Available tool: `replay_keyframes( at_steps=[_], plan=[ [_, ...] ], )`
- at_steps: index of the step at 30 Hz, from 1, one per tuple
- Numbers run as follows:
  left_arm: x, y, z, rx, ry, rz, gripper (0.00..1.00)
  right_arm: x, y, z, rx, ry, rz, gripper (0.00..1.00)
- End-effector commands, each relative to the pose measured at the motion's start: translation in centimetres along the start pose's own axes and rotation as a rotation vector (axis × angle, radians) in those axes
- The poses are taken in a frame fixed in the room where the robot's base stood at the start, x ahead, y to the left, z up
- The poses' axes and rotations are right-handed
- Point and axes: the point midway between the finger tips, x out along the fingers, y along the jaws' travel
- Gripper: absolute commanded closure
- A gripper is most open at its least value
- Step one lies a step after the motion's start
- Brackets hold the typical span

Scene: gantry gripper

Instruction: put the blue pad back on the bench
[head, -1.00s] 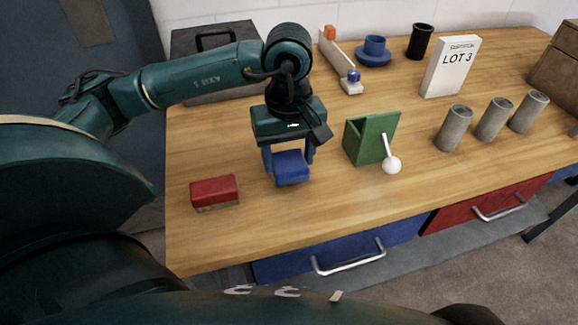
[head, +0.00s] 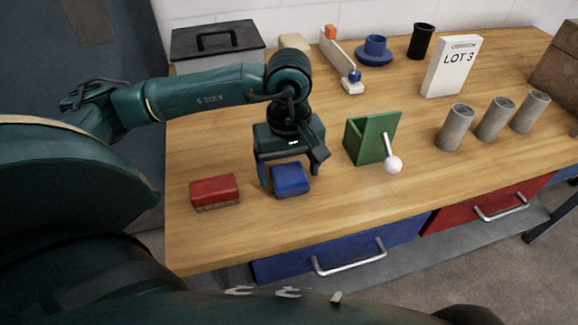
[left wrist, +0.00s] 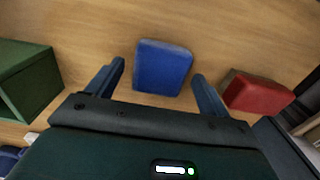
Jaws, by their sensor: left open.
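The blue pad (head: 290,181) lies on the wooden bench (head: 350,205), near its front edge, between the red pad and the green holder. It also shows in the left wrist view (left wrist: 163,68). My left gripper (head: 287,176) is open above and around the pad, with one finger to each side. In the left wrist view the fingertips (left wrist: 158,72) stand apart from the pad, with gaps on both sides. My right gripper is not in view.
A red pad (head: 215,190) lies to the left. A green holder (head: 371,139) with a white-knobbed lever (head: 393,164) stands close on the right. Grey cylinders (head: 455,128) and a LOT 3 sign (head: 452,66) stand farther right.

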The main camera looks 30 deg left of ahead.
Motion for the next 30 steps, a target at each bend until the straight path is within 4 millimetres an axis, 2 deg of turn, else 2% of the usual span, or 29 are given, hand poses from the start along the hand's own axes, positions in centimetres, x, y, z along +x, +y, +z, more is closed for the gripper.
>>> replay_keyframes(
  at_steps=[8, 11, 21, 25, 30],
  plan=[
    [-0.8, 0.1, 0.0, 0.000, 0.001, 0.002, 0.20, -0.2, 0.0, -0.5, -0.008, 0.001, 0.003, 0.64],
    [-2.4, 0.1, -0.1, 0.001, 0.003, 0.006, 0.20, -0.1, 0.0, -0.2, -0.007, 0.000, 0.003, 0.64],
    [-9.6, 0.1, 0.0, 0.001, 0.002, 0.004, 0.20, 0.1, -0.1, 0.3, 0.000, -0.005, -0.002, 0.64],
    [-11.5, 0.1, 0.0, 0.001, 0.003, 0.003, 0.20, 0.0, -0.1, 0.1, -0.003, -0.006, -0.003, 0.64],
    [-12.3, 0.0, 0.0, 0.000, 0.000, 0.001, 0.20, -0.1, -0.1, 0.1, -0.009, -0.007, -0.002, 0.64]
  ],
)
